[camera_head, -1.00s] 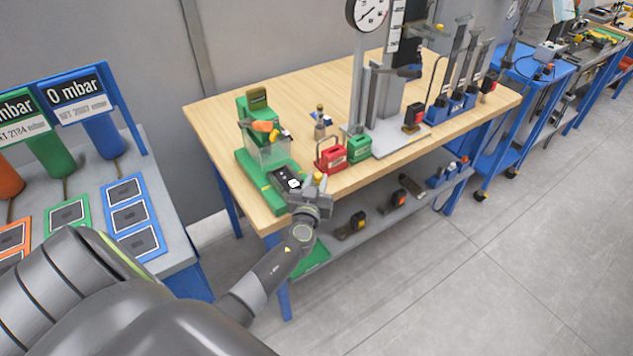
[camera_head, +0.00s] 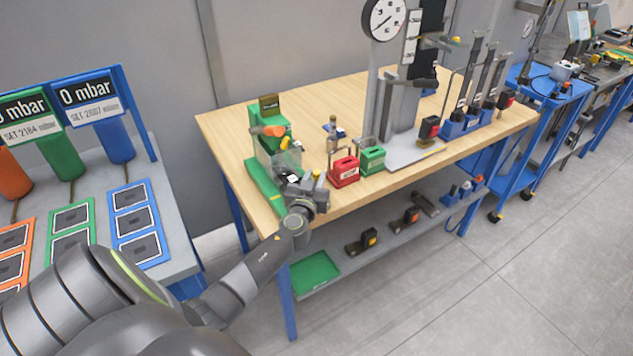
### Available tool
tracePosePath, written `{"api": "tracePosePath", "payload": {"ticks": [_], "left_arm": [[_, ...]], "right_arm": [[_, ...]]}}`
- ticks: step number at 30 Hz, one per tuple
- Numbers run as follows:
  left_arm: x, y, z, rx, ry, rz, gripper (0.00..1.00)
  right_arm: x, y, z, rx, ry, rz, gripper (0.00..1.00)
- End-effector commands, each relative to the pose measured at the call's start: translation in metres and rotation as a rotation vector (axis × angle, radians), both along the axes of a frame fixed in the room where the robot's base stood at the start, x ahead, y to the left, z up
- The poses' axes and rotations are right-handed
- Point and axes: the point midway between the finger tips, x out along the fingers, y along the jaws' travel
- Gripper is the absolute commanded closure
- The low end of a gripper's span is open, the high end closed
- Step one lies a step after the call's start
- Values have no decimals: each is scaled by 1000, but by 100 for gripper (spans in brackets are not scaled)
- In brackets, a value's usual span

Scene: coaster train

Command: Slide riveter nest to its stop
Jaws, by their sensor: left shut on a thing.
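The green riveter (camera_head: 267,118) stands at the left end of the wooden workbench, with an orange part and a clear guard (camera_head: 284,158) on its front. Its green base (camera_head: 262,186) runs toward the bench's front edge. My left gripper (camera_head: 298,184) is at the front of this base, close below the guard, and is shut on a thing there. The fingers and the gripper body hide most of the nest, so its exact position against the stop cannot be seen. My right gripper is not in view.
A red box (camera_head: 344,170) and a green box (camera_head: 371,159) stand just right of my left gripper. A gauge stand (camera_head: 385,18) is behind them. A green tray (camera_head: 315,271) lies on the lower shelf. A panel stand (camera_head: 165,262) is at left.

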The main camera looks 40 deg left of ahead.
Motion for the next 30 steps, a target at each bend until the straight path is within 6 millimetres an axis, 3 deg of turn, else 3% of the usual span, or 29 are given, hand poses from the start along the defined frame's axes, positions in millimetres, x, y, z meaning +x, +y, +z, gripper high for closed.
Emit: {"api": "tracePosePath", "payload": {"ticks": [2, 3, 5, 17, 30], "left_arm": [[0, 0, 0, 0, 1, 1, 100], [0, 0, 0, 0, 1, 1, 72], [0, 0, 0, 0, 1, 1, 66], [-8, -3, -2, -3, 1, 0, 66], [-74, -30, -3, -4, 1, 0, 66]], "right_arm": [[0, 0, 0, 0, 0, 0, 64], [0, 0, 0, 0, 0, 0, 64], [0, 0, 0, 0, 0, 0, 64], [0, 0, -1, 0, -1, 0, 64], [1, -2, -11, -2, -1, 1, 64]]}}
